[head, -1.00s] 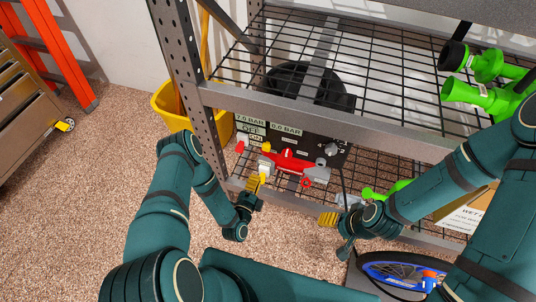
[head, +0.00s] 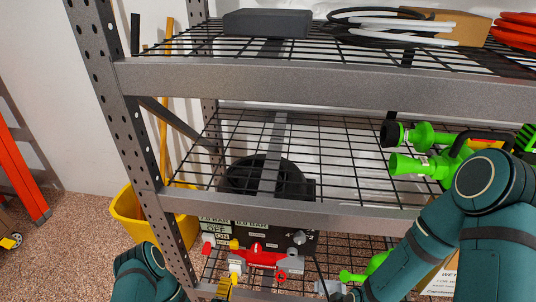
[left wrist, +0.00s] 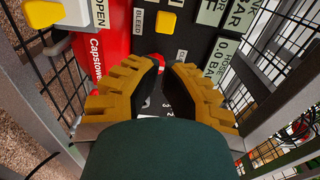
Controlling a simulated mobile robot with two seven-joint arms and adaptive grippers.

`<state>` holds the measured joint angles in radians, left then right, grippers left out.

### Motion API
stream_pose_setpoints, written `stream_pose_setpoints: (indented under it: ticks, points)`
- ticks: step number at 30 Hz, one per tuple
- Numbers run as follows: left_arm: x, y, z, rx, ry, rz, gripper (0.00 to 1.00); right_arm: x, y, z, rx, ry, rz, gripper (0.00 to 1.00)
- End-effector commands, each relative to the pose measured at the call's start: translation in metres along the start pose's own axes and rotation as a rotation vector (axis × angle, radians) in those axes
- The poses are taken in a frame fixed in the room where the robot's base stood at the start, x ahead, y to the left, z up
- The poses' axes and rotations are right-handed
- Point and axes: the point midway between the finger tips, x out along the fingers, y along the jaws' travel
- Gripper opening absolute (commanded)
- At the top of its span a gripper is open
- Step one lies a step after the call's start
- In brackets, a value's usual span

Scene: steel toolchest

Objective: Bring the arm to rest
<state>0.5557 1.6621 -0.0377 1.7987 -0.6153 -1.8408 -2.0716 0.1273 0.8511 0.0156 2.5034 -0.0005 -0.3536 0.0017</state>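My left gripper (head: 226,288) shows at the bottom edge of the head view as a small yellow part, in front of the lower shelf bay. In the head view the red valve piece (head: 258,257) sits before this panel, right of the gripper.
The steel shelf's front beam (head: 330,84) and perforated post (head: 118,100) stand close to my arms. Green nozzles (head: 425,165) lie on the middle shelf. A yellow bucket (head: 130,215) stands left of the post. Open floor (head: 75,250) lies at the left.

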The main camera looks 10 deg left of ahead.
Motion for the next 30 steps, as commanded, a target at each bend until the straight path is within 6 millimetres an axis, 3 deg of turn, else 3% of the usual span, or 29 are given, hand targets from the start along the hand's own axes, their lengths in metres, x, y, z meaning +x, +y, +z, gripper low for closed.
stream_pose_setpoints:
  ticks: [7,11,15,20,30]
  points:
    - [0.013,-0.006,-0.006,-0.156,0.037,0.113,0.00,0.000,0.000,0.000,0.000,0.000,0.000,0.66]
    - [0.022,-0.015,-0.017,-0.402,0.048,0.304,0.00,0.000,0.000,0.000,0.000,0.000,0.000,0.66]
    - [0.018,-0.027,-0.031,-0.697,-0.010,0.537,0.00,0.000,0.000,0.000,0.000,0.000,0.000,0.66]
    - [-0.005,-0.047,-0.050,-1.019,-0.171,0.797,0.00,0.000,0.000,0.000,0.000,0.000,0.000,0.66]
    - [-0.098,-0.106,-0.085,-1.541,-0.780,1.197,0.00,0.000,0.000,0.000,0.000,0.000,0.000,0.66]
